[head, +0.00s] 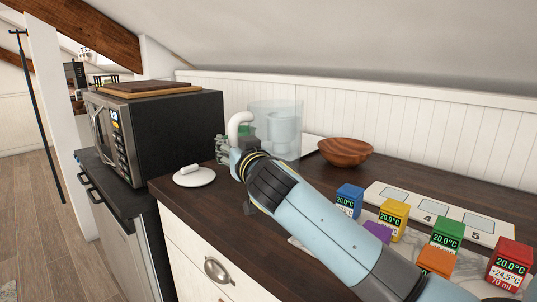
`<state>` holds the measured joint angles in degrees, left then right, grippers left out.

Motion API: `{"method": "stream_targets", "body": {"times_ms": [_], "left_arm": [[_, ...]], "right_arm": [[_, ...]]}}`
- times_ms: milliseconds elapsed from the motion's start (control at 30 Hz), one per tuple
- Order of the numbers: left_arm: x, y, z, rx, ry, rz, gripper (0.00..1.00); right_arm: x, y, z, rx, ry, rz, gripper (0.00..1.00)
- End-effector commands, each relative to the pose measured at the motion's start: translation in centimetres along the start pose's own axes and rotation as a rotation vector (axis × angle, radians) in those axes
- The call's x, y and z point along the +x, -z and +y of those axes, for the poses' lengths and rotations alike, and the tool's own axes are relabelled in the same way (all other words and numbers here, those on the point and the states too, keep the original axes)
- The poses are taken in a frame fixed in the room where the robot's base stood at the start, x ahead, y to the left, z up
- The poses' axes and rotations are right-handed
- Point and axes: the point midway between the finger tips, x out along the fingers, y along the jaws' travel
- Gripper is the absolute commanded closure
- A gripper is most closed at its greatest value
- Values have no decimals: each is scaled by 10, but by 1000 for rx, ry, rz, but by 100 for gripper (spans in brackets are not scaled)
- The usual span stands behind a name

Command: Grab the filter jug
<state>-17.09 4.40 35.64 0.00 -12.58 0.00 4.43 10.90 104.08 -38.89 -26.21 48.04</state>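The filter jug (287,122) is a clear, see-through jug with a white curved handle (238,121) on its left side. It stands upright on the dark wooden counter, near the back wall. My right gripper (225,147) is at the lower part of the handle, with its arm reaching in from the lower right. Its fingers are partly hidden by its own wrist, so I cannot tell whether they are closed on the handle. The arm also hides the jug's lower left. My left gripper is not in view.
A white round lid-like piece (194,177) lies near the counter's front edge. A microwave (158,135) with a board on top stands left. A wooden bowl (345,152) sits right of the jug. Several coloured cubes (393,218) and a numbered white strip (440,213) lie farther right.

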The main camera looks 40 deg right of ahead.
Motion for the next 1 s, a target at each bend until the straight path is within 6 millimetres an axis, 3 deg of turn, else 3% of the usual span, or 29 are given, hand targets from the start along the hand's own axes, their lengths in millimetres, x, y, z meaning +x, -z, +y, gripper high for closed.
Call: {"method": "stream_targets", "body": {"times_ms": [33,267,1000], "left_arm": [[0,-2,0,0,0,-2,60],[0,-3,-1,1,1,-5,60],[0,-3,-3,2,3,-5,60]], "right_arm": [[0,0,0,0,0,0,73],[0,0,0,0,0,0,100],[0,2,0,-1,0,3,100]]}}
